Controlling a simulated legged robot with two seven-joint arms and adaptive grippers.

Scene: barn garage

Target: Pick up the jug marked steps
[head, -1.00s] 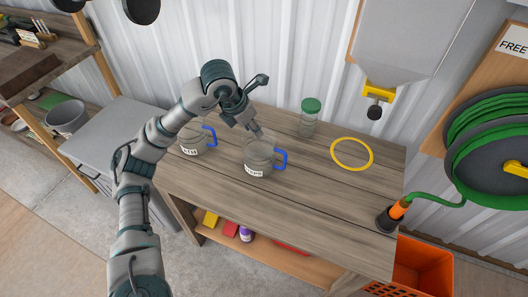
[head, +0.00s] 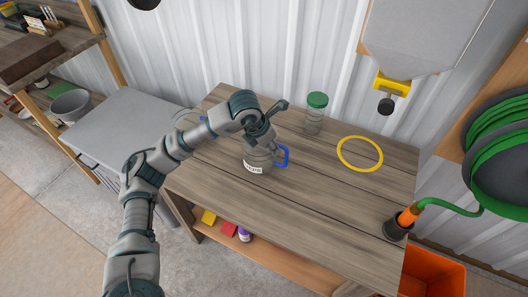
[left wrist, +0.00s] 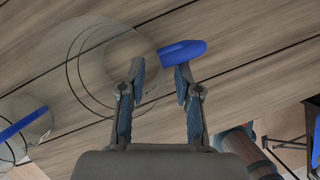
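The jug marked steps (head: 257,161) is a clear jug with a white label and a blue handle (head: 283,155). It stands upright on the workbench; its label is small and blurred. My left gripper (head: 262,143) is at its top, and the arm hides part of it. In the left wrist view the gripper (left wrist: 160,72) is open, its fingers apart near the rim of the jug (left wrist: 85,65) and the blue handle (left wrist: 183,52). I cannot tell whether they touch. A second clear jug (head: 186,119) with a blue handle is partly behind my arm. My right gripper is not in view.
On the wooden workbench (head: 300,210) stand a green-lidded jar (head: 314,115), a yellow ring (head: 360,153) and a dark holder (head: 397,228) with a hose nozzle. A yellow-fitted dispenser (head: 390,85) hangs above. The bench's front right is clear.

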